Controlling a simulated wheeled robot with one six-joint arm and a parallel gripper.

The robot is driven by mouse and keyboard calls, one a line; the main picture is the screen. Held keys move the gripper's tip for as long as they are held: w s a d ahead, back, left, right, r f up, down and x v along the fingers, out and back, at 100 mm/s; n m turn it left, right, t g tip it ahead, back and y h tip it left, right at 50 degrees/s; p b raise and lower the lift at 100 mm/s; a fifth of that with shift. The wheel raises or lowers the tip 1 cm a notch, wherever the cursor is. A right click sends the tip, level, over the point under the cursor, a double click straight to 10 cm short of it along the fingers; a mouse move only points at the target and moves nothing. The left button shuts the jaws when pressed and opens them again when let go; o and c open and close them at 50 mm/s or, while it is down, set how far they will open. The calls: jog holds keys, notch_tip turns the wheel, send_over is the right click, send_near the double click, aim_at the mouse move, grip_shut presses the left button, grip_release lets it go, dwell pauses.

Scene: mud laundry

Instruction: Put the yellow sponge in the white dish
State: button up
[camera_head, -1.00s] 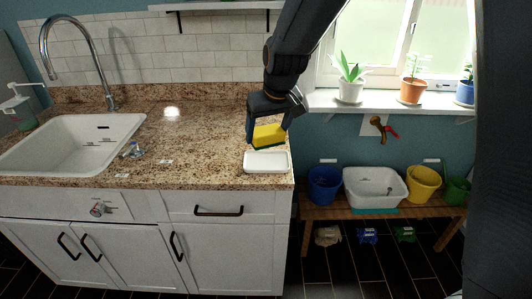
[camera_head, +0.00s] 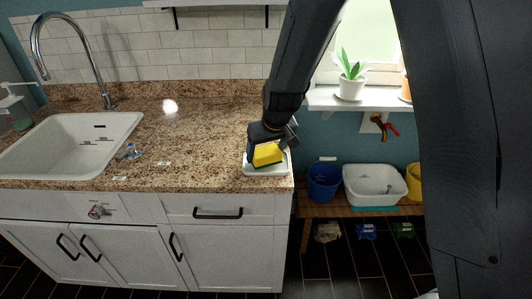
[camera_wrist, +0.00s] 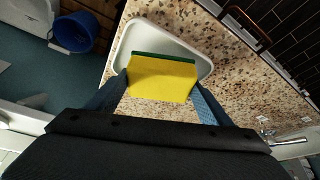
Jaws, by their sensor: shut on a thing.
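The yellow sponge (camera_head: 267,154) has a green layer along one side, which shows in the wrist view (camera_wrist: 162,78). My gripper (camera_head: 268,150) is shut on the sponge, with one blue-grey finger at each end of it. The white dish (camera_head: 254,171) is a shallow rectangular tray near the right front corner of the granite counter. In the head view the sponge is over the dish, tilted. In the wrist view the dish (camera_wrist: 136,30) shows behind the sponge. I cannot tell whether the sponge touches the dish floor.
The white sink (camera_head: 75,130) is at the left of the counter, with small blue-and-clear items (camera_head: 130,152) beside it. Right of the counter, a low wooden bench (camera_head: 330,211) holds a blue bucket (camera_head: 324,182) and a white basin (camera_head: 375,184). The counter's middle is clear.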

jog(key=shift+f, duration=0.4)
jog(key=shift+f, duration=0.2)
jog(key=o, duration=1)
jog(key=shift+r, duration=0.2)
